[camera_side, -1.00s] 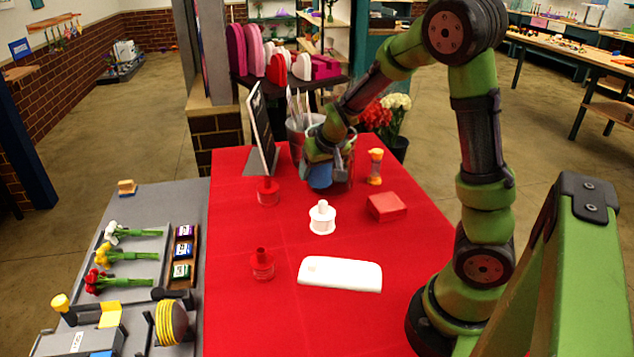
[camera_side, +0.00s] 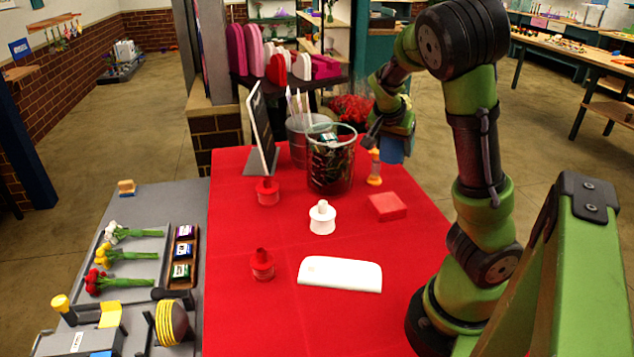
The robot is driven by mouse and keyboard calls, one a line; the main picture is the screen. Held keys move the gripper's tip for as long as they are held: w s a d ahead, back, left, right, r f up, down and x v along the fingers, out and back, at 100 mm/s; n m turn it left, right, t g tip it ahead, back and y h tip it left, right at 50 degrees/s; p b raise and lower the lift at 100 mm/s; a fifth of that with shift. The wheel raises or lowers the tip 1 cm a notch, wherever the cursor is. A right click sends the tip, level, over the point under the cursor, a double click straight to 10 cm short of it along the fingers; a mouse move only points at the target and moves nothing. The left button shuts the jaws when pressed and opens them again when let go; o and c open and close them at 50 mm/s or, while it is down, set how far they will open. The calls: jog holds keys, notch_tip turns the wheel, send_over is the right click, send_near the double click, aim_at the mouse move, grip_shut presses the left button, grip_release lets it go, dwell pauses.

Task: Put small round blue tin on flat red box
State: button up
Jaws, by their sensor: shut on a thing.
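The flat red box (camera_side: 388,206) lies on the right part of the red-covered table. My gripper (camera_side: 388,142) is raised above the table's far right edge, behind and above the red box. It is shut on the small round blue tin (camera_side: 393,151), which shows as a blue patch below the fingers. The tin is in the air, apart from the box. The fingers and my wrist hide part of the tin.
A dark glass container (camera_side: 331,165) stands farther left. The front right tabletop is clear.

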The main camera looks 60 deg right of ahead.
aim_at(392, 196)
jog(key=shift+s+d+f, duration=0.15)
jog(key=shift+s, duration=0.25)
jog(key=shift+w+f, duration=0.1)
jog(key=shift+f, duration=6.15)
jog(key=shift+f, duration=0.1)
jog(key=o, duration=1.1)
